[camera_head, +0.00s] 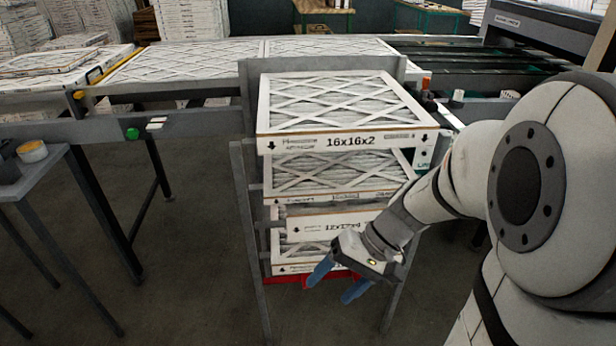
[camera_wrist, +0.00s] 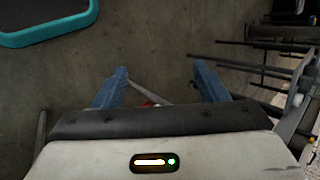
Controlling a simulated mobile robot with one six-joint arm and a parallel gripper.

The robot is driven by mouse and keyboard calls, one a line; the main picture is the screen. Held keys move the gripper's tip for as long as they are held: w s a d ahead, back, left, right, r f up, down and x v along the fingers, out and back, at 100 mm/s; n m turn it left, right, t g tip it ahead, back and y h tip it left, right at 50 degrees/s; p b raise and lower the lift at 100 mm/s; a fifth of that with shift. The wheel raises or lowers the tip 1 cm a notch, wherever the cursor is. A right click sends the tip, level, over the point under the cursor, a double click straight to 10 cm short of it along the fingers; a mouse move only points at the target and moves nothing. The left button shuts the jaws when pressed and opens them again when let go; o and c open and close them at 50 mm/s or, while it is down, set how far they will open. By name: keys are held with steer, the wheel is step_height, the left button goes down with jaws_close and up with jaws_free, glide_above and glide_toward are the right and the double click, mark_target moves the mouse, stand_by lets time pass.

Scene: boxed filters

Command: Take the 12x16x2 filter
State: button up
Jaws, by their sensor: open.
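A rack (camera_head: 244,190) holds several boxed filters in a vertical stack. The top filter (camera_head: 335,105) reads 16x16x2. The filter below it (camera_head: 330,172) has its front label partly hidden or too small to read. The third filter (camera_head: 310,225) has a label that seems to read 12x12x4, partly covered by my arm. The lowest filter (camera_head: 290,262) is mostly hidden, its size unreadable. I cannot tell which is the 12x16x2. My gripper (camera_head: 337,282) is open and empty, pointing down in front of the rack's lower part. Its blue fingers also show in the wrist view (camera_wrist: 160,80).
A conveyor (camera_head: 190,122) with filters on it runs behind the rack. A grey side table (camera_head: 40,168) stands at the left. A teal-edged dark object (camera_wrist: 45,22) lies on the floor in the wrist view.

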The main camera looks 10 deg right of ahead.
steer(key=w+f+m+t+y+b, duration=0.2)
steer(key=w+f+y+b, duration=0.25)
steer(key=f, duration=0.45)
steer(key=m+t+b, duration=0.7)
steer(key=t+b, duration=0.4)
steer(key=t, duration=0.2)
glide_toward(340, 269)
steer(key=w+a+r, duration=0.1)
steer(key=w+r, duration=0.1)
steer(key=w, duration=0.1)
steer(key=b+x, duration=0.1)
steer(key=x, duration=0.2)
steer(key=b+x, duration=0.1)
steer(key=x, duration=0.3)
steer(key=shift+a+f, duration=0.2)
steer(key=shift+a, duration=0.15)
steer(key=shift+s, duration=0.1)
steer(key=c, duration=1.2)
